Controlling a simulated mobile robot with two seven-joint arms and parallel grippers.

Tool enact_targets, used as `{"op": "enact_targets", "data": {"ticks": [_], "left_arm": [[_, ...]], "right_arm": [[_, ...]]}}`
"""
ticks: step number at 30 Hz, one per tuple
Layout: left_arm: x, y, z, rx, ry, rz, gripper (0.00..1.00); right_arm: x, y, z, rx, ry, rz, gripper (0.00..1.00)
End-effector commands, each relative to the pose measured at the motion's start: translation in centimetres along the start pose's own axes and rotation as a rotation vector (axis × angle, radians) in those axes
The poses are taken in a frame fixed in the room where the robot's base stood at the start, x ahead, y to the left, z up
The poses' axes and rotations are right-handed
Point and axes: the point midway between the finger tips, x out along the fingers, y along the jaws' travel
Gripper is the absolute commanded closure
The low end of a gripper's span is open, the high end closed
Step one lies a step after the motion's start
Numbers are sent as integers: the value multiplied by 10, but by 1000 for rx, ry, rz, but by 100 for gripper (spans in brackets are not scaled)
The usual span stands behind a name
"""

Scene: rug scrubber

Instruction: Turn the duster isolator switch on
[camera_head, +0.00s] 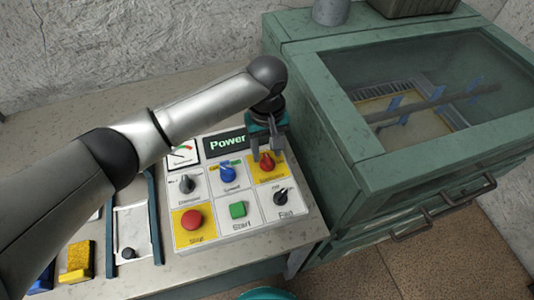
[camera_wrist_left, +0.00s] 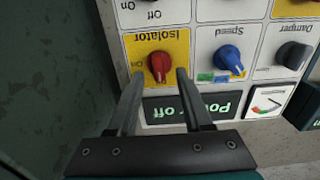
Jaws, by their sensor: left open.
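The isolator switch is a red rotary knob (camera_head: 267,162) on a yellow tile at the top right of the control panel (camera_head: 246,229). In the left wrist view the red knob (camera_wrist_left: 159,66) appears upside down, with an "On" label beside it. I cannot clearly tell which way its pointer faces. My left gripper (camera_head: 266,154) is above this knob, pointing down at the panel. In the wrist view its open, empty fingers (camera_wrist_left: 160,75) straddle the knob, one tip to each side. Contact is not visible. The display (camera_wrist_left: 193,107) seems to read "Power off", partly hidden by a finger.
A blue Speed knob (camera_head: 227,174), grey Damper knob (camera_head: 187,184), black Fan knob (camera_head: 280,196), green Start button (camera_head: 238,210) and red Stop button (camera_head: 192,219) sit close by. A green glass-topped machine (camera_head: 356,193) stands right of the panel. A yellow sponge-like block (camera_head: 76,262) lies left.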

Motion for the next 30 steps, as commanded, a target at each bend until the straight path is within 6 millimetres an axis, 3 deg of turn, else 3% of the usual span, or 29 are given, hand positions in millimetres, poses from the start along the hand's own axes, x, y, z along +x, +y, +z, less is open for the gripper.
{"op": "enact_targets", "data": {"ticks": [5, 14, 27, 30], "left_arm": [[15, 0, 0, 1, 1, 1, 50], [16, 1, 0, 2, 1, 1, 50], [16, 0, 0, 1, 1, 1, 98], [16, 0, 0, 1, 1, 1, 100]], "right_arm": [[3, 0, 0, -1, 0, 0, 100], [3, -1, 2, -2, -2, -1, 100], [3, -1, 6, -2, -9, -2, 100], [3, -2, 6, -2, -9, -2, 100]]}}
